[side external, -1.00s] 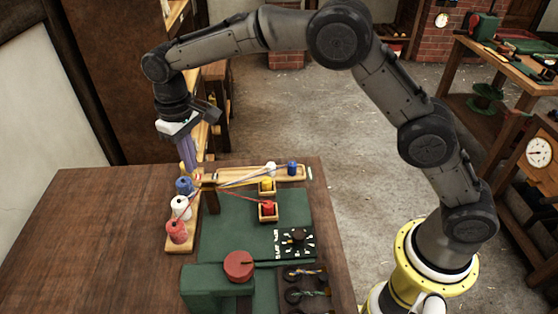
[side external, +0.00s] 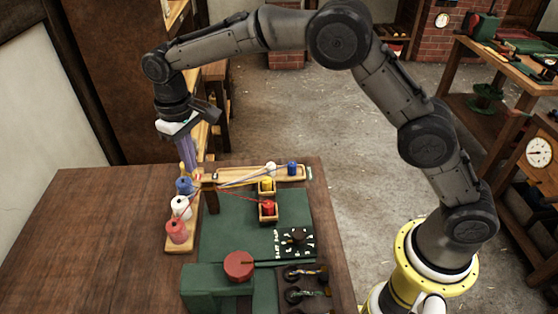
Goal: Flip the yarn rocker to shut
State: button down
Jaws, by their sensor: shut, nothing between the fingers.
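My gripper (side external: 191,169) is shut and empty, pointing down over the far left part of the green machine bed. Its fingertips are just above or beside a small red-and-white piece (side external: 198,177) at the left end of the wooden bar. This piece may be the yarn rocker, but it is too small and too hidden by the fingers to tell its position. I cannot tell whether the fingers touch it. Strands of yarn run from the post there to the spools on the right.
Blue, white and red spools (side external: 177,231) stand in a row left of the post. A wooden tray (side external: 232,175) and small yellow and red spools (side external: 267,208) are to the right. A dial (side external: 296,239), a red round knob (side external: 239,265) and a dark hook tray (side external: 318,291) are nearer. The left tabletop (side external: 95,235) is clear.

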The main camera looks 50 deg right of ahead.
jog(key=shift+f, duration=1.25)
dwell(0.7)
notch_tip(320, 180, up, 8)
dwell(1.0)
